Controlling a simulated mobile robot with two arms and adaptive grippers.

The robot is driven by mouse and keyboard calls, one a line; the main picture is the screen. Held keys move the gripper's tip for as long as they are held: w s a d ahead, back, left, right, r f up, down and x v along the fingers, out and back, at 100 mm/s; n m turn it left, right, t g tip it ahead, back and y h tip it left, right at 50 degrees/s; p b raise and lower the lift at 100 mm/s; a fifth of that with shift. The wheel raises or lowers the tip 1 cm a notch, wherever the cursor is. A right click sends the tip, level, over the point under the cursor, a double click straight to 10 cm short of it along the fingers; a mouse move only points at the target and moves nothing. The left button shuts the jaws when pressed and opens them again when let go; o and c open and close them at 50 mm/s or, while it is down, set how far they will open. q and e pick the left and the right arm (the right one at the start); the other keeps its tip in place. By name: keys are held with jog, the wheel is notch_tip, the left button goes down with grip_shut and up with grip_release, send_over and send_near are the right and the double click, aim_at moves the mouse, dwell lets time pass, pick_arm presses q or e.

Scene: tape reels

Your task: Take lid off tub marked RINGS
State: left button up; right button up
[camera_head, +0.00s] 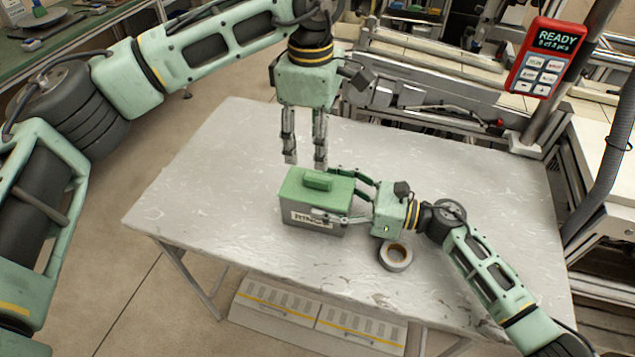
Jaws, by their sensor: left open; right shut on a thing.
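A grey tub (314,222) with a green lid (300,186) stands on the table. A raised green handle (319,180) sits on top of the lid. A white label (309,218) is on its front, partly covered by a finger; its lettering is too small to read surely. My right gripper (335,192) comes from the right and is shut on the tub, one finger along its front and one behind. My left gripper (305,163) is open and empty, pointing down just above and behind the lid. The lid is on the tub.
A roll of tape (395,257) lies on the grey table (200,190) right of the tub, below my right gripper. The table's left side is clear. A red panel reading READY (546,57) is on a post at the back right.

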aim_at(305, 174)
pick_arm(q)
jog(key=shift+o, duration=0.9)
jog(key=shift+w+a+r, duration=0.2)
jog(key=shift+a+r, duration=0.45)
jog(key=shift+r, duration=0.1)
jog(key=shift+o, duration=0.9)
jog(key=shift+a, duration=0.15)
jog(key=o, duration=0.6)
notch_tip(305, 174, down, 12)
jog(key=shift+r, duration=0.1)
jog(key=shift+c, duration=0.2)
jog(key=shift+c, duration=0.3)
jog(key=c, duration=1.3)
jog(key=shift+r, duration=0.1)
jog(key=shift+r, duration=0.25)
pick_arm(e)
jog(key=shift+s+a, duration=0.1)
jog(key=shift+c, duration=0.2)
pick_arm(q)
jog(key=shift+r, duration=0.6)
pick_arm(e)
jog(key=shift+f, duration=0.1)
pick_arm(q)
jog(key=shift+r, duration=0.3)
